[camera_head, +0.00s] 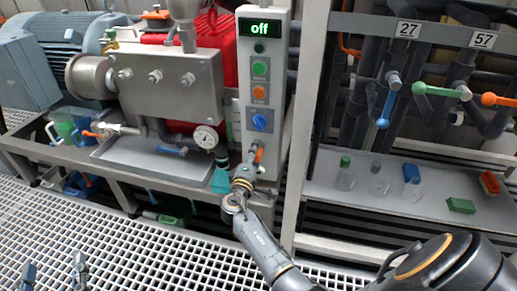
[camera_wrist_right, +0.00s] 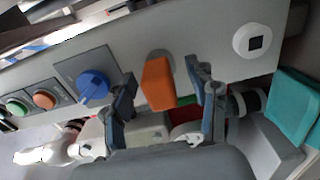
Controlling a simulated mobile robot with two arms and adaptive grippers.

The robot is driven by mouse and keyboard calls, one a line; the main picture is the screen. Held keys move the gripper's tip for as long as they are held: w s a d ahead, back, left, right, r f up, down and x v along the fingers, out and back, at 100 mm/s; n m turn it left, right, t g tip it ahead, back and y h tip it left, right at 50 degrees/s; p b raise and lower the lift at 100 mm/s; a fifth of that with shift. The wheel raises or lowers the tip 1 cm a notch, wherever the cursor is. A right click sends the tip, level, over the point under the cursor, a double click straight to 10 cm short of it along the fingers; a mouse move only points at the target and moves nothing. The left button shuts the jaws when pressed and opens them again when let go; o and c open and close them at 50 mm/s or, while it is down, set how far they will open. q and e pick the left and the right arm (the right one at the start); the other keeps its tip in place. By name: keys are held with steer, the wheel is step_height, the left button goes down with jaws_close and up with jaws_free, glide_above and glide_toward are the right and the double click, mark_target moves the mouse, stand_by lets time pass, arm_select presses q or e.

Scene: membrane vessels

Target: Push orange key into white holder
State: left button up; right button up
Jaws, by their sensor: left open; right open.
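The orange key (camera_wrist_right: 158,84) stands out from the grey panel face in the right wrist view, with a grey round spot behind its far end. My right gripper (camera_wrist_right: 166,82) is open, with one finger on each side of the key and visible gaps. The white holder (camera_wrist_right: 258,40) is a round white disc with a dark square opening, on the same panel to the right of the key. In the head view the key (camera_head: 259,155) shows low on the control panel, beside my right gripper (camera_head: 249,165). My left gripper (camera_head: 52,273) is open and empty at the bottom left.
The control panel (camera_head: 245,90) carries a display reading "off", green and orange buttons and a blue knob (camera_wrist_right: 94,87). A teal object (camera_wrist_right: 292,105) lies near the panel. A shelf (camera_head: 330,195) with small vessels and blocks is on the right.

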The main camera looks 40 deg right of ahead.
jaws_close()
steer(key=shift+s+a, duration=0.3)
steer(key=shift+a, duration=0.05)
arm_select(q)
steer(key=shift+a+f+g+y+p, duration=0.1)
steer(key=shift+f+g+y+p, duration=0.2)
steer(key=shift+f, duration=0.35)
steer(key=shift+a+f+g+y, duration=0.1)
steer(key=shift+f+g, duration=0.3)
steer(key=shift+f, duration=0.2)
arm_select(e)
steer(key=shift+v, duration=2.5)
arm_select(q)
steer(key=shift+f, duration=0.1)
